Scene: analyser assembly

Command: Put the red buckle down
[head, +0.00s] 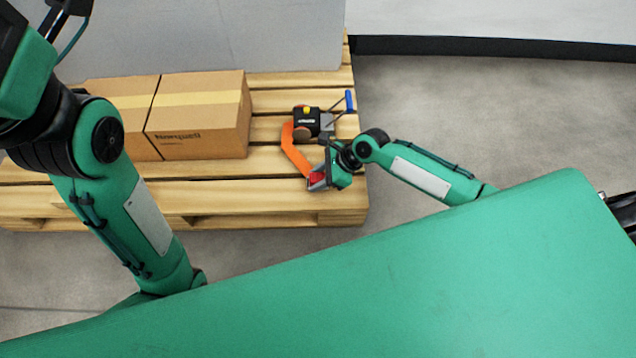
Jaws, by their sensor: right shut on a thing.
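The red buckle (316,177) is small and partly covered by my right gripper (321,179), which is shut on it. The gripper is low over the right front part of the wooden pallet (270,195). I cannot tell whether the buckle touches the slats. An orange strap (292,150) runs from near the buckle up to a black device (306,121) with a yellow mark, standing on the pallet. My left arm is raised at the left, and its gripper is out of the picture.
Two taped cardboard boxes (205,147) stand on the pallet left of the strap. A blue-handled crank (350,101) sticks out right of the black device. A grey panel (200,40) stands behind. Bare floor (480,110) lies right of the pallet.

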